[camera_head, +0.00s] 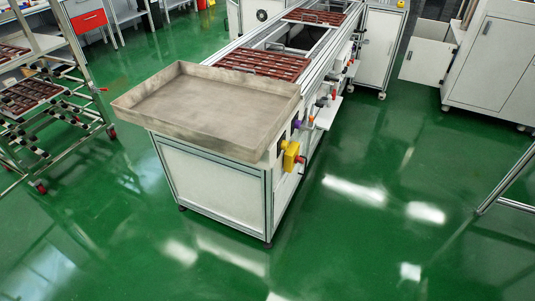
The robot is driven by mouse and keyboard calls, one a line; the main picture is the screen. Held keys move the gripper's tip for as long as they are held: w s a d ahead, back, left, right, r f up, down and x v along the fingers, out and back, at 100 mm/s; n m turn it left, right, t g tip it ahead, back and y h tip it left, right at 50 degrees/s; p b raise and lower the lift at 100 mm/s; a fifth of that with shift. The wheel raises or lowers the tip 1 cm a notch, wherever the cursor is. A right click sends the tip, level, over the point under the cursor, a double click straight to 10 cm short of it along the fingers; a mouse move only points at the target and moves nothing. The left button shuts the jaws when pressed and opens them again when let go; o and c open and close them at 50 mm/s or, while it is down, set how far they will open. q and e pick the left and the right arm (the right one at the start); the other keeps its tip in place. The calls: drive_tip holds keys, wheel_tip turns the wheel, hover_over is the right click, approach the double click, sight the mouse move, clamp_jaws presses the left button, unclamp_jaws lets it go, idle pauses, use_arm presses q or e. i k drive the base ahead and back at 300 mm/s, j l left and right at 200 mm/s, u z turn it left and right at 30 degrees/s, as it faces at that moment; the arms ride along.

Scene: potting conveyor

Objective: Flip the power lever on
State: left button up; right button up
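The potting conveyor (220,192) stands in the middle of the view, with its long side running away to the back right. On its right side, near the front corner, is a yellow box (290,153) with a small red part (301,160) at its right edge. A small purple part (296,125) sits just above it. Several other small fittings line the side farther back. I cannot tell for sure which part is the power lever, or its position. Neither of my grippers is in view.
A grey tray (205,146) sits on the conveyor's front end, with brown-red trays (265,64) behind it. A wheeled rack (62,125) stands at left. A white cabinet (492,65) with an open door (428,62) stands at back right. Green floor (370,200) is clear right of the conveyor.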

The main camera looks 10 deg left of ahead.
sight(299, 159)
drive_tip(key=i+l+u, duration=0.1)
drive_tip(key=i+l, duration=0.15)
drive_tip(key=l, duration=0.25)
drive_tip(key=i+l+u, duration=0.15)
drive_tip(key=l, duration=0.3)
drive_tip(key=i+l+u, duration=0.1)
drive_tip(key=i+l, duration=0.25)
drive_tip(key=l, duration=0.2)
drive_tip(key=i+l+u, duration=0.1)
drive_tip(key=l, duration=0.45)
drive_tip(key=i+l+u, duration=0.1)
drive_tip(key=i+l, duration=0.15)
drive_tip(key=l, duration=0.3)
drive_tip(key=i+l+u, duration=0.15)
drive_tip(key=l, duration=0.4)
drive_tip(key=i+l+u, duration=0.1)
drive_tip(key=l, duration=0.5)
drive_tip(key=i+l+u, duration=0.1)
drive_tip(key=l, duration=0.5)
drive_tip(key=i, duration=0.05)
